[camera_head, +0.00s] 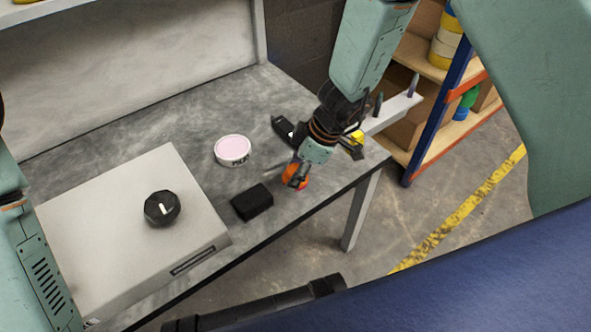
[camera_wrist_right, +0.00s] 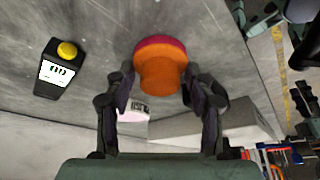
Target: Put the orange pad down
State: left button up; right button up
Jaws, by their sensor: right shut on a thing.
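The orange pad (camera_head: 297,183) is at the tip of my right gripper (camera_head: 300,176), near the right end of the grey worktable (camera_head: 200,110). In the right wrist view the pad (camera_wrist_right: 160,72) is round, orange with a pinkish-red far rim, and sits between the two dark fingers of the gripper (camera_wrist_right: 163,95). The gripper is shut on it. The pad is close over the tabletop; I cannot tell whether it touches. My left arm shows at the left edge of the head view, but its gripper is out of view.
A black block (camera_head: 252,202) lies just left of the pad. A tin with a pink top (camera_head: 233,149) stands farther back. A black meter with a yellow knob (camera_wrist_right: 60,68) lies behind my gripper. A grey case (camera_head: 120,240) with a black knob (camera_head: 162,208) fills the left.

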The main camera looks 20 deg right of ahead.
jog(key=shift+f, duration=0.2)
jog(key=o, duration=1.2)
jog(key=shift+r, duration=0.1)
jog(key=shift+o, duration=0.2)
jog(key=shift+w, duration=0.1)
jog(key=shift+r+p, duration=0.4)
jog(key=shift+r, duration=0.05)
jog(key=p+v, duration=0.4)
jog(key=v, duration=0.7)
jog(key=shift+r, duration=0.2)
jog(key=shift+d, duration=0.1)
